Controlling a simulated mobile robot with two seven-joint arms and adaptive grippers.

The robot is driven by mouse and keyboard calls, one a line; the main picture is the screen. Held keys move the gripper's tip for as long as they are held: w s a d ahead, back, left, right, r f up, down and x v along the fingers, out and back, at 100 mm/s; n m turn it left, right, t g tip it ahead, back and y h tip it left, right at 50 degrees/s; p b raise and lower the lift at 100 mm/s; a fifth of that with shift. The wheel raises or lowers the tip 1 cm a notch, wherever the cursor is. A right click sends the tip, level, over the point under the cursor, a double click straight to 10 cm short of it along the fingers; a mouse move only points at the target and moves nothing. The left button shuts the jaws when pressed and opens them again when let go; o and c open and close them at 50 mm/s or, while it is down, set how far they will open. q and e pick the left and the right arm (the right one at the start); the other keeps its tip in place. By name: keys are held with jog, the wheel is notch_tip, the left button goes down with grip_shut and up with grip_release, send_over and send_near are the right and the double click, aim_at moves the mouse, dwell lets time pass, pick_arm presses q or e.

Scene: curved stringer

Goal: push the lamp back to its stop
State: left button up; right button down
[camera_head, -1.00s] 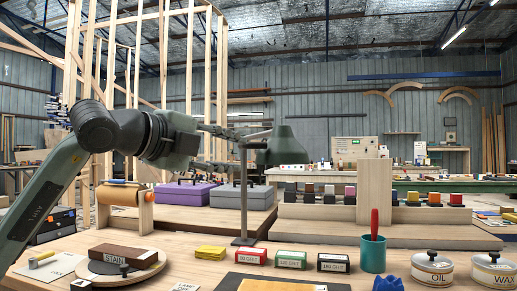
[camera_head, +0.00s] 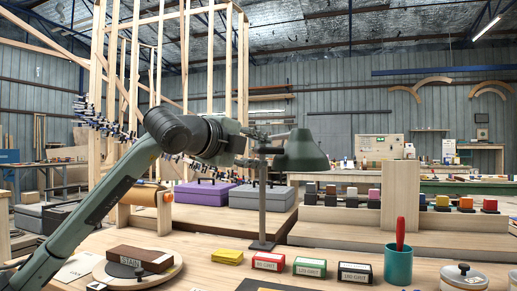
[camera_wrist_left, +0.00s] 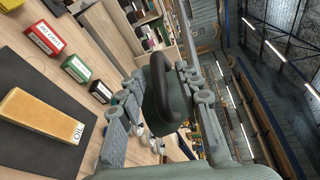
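The lamp has a dark green shade (camera_head: 301,153) on an upright grey post (camera_head: 262,205) with a flat square base on the bench. My left gripper (camera_head: 279,144) comes in from the left at shade height, its fingers by the top of the post and the shade's left side. In the left wrist view the shade (camera_wrist_left: 158,98), with a dark rounded bar across it, shows between the spread fingers of the left gripper (camera_wrist_left: 166,85). Whether they touch it I cannot tell. No stop can be made out. My right gripper is not in view.
Yellow pads (camera_head: 228,257), several grit boxes (camera_head: 309,267) and a teal cup (camera_head: 398,265) with a red-handled tool stand near the lamp base. A stain block (camera_head: 140,258) lies on a round board at left. Purple (camera_head: 204,193) and grey cases stand behind.

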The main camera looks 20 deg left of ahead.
pick_arm(q)
grip_shut()
dwell(0.6)
